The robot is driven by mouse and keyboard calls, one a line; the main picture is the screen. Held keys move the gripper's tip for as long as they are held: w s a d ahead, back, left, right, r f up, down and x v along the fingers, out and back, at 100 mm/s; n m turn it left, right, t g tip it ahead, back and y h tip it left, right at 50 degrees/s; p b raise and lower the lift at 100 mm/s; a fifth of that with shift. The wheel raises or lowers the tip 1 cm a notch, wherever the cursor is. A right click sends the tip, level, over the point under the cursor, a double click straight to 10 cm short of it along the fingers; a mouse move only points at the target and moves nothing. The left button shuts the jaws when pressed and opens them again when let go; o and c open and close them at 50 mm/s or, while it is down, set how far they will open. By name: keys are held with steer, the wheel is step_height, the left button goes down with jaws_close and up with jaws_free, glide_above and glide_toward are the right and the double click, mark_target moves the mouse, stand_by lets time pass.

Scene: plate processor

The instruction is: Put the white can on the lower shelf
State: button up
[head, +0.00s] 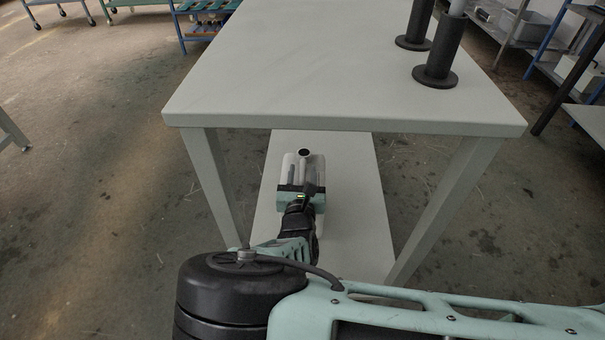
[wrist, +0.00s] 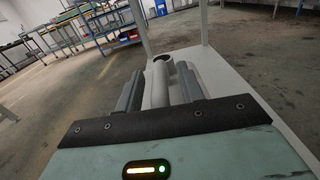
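The can's lower part is hidden by the gripper. I cannot tell whether its base touches the shelf.
The table top (head: 300,70) lies above the lower shelf, and its legs (head: 448,205) stand at the sides. Two dark flanged posts (head: 440,55) stand on the top at the right. The rest of the visible lower shelf is clear. Racks stand in the background.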

steer(key=shift+r, duration=0.2)
steer(key=s+p, duration=0.3)
steer(key=s, duration=0.9)
steer(key=shift+a, duration=0.2)
steer(key=shift+s, duration=0.1)
